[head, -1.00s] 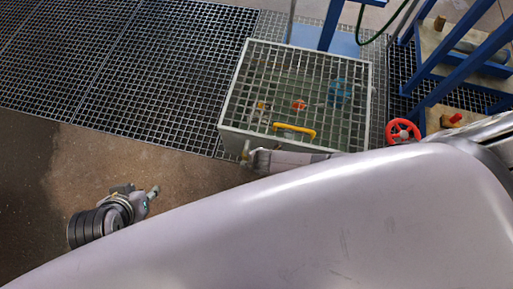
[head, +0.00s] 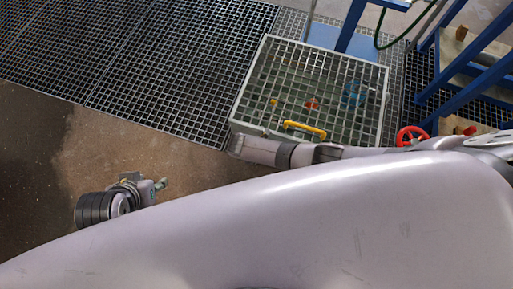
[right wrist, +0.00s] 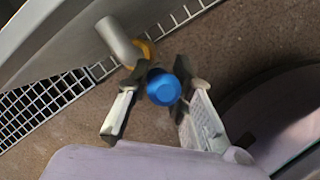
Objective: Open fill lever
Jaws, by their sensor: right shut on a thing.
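In the right wrist view, my right gripper (right wrist: 158,88) has its two fingers on either side of a round blue knob (right wrist: 164,89) and is shut on it. A yellow part (right wrist: 146,50) and the end of a grey pipe (right wrist: 118,42) show just behind the knob. I cannot tell how the lever under the knob is turned. In the head view my right arm reaches along the tank's front, and its fingers and the blue knob are hidden. My left gripper (head: 158,186) hangs over the brown floor, apart from everything; its finger opening is unclear.
A grated tank (head: 236,112) with a yellow handle (head: 305,130) stands in front of me. A red handwheel (head: 411,136) and a blue frame (head: 466,76) stand to its right. Floor grating (head: 150,70) and bare floor lie to the left.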

